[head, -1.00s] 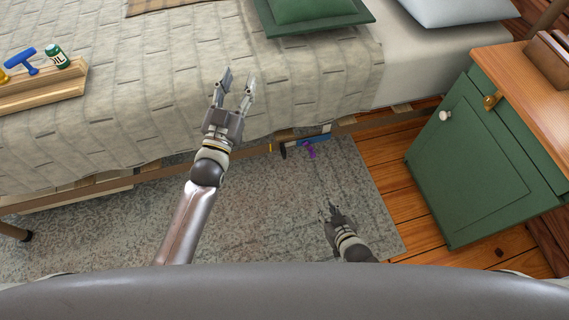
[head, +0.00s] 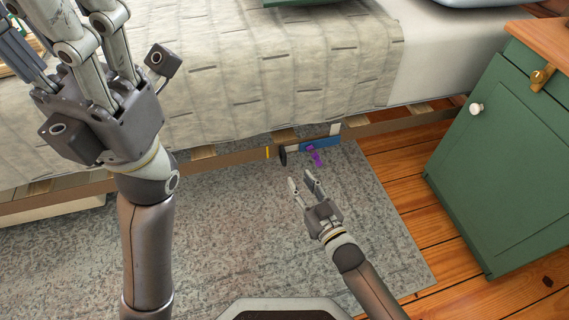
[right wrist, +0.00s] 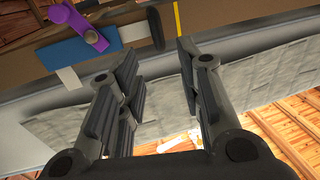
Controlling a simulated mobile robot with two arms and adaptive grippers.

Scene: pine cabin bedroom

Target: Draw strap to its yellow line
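Low on the bed's side rail is a thin yellow line (head: 267,152), with a black rounded tab (head: 283,156) just to its right. Further right are a blue piece (head: 326,142) and a purple lever-like part (head: 316,156). I cannot tell which of these is the strap. The right wrist view also shows the yellow line (right wrist: 177,18), black tab (right wrist: 155,28), blue piece (right wrist: 55,52) and purple part (right wrist: 80,22). My right gripper (head: 302,182) is open and empty, just in front of the rail, below the tab. My left gripper (head: 75,30) is open, raised close to the head camera.
The bed with its pale quilt (head: 280,80) stands above the rail (head: 220,160). A green cabinet (head: 500,180) with a white knob stands at the right. A grey rug (head: 220,230) covers the floor before the bed, mostly clear.

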